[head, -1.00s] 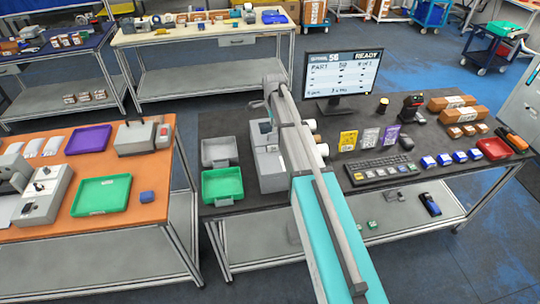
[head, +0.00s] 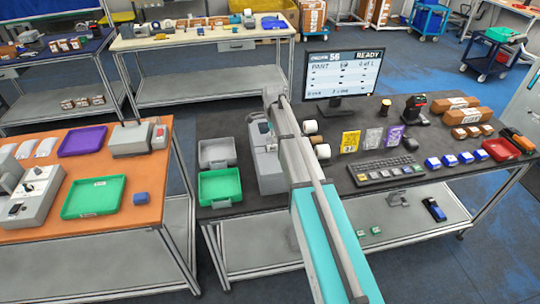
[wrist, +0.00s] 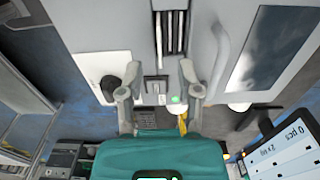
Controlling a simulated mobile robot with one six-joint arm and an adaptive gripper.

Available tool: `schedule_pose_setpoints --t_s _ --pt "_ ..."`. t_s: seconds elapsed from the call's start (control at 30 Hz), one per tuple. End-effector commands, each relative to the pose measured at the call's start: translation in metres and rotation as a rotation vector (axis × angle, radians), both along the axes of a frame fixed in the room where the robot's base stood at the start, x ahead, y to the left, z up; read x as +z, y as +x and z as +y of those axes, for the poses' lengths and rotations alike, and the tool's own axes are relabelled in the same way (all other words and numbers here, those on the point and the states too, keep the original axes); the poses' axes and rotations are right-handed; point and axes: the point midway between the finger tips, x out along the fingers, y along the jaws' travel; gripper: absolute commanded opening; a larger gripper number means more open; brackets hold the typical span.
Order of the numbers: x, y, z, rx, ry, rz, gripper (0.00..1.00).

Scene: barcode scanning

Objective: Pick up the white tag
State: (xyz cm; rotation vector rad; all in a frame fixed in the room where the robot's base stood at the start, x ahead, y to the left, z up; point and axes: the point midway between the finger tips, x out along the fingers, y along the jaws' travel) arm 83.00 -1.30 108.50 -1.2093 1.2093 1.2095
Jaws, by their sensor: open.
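The white tag (head: 373,138) stands upright on the dark bench, between a yellow tag (head: 350,142) and a purple tag (head: 395,134). All three are right of my arm in the head view. In the wrist view, my gripper (wrist: 160,85) is open, its two grey fingers spread with nothing held between them. I cannot clearly make out the white tag in the wrist view. In the head view, my gripper's fingers cannot be made out at the far end of my arm.
A monitor (head: 343,77) stands behind the tags. A keyboard (head: 386,171) lies in front of them. White rolls (head: 310,127) sit close to my arm.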

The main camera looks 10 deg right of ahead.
Motion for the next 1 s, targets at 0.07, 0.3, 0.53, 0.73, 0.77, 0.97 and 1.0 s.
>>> schedule_pose_setpoints --t_s 0.07,0.3,0.53,0.73,0.77,0.97,1.0 --pt "-0.001 0.000 0.000 0.000 0.000 0.000 0.46" --pt "0.000 0.000 0.000 0.001 0.000 0.000 0.46" --pt "-0.006 0.000 0.001 0.001 0.000 0.000 0.46" --pt "-0.020 0.000 0.001 0.001 0.000 0.000 0.46" --pt "-0.022 0.000 0.001 0.001 0.000 0.000 0.46" --pt "-0.037 0.000 0.001 0.001 0.000 0.000 0.46" --pt "-0.040 0.000 0.001 0.001 0.000 0.000 0.46"
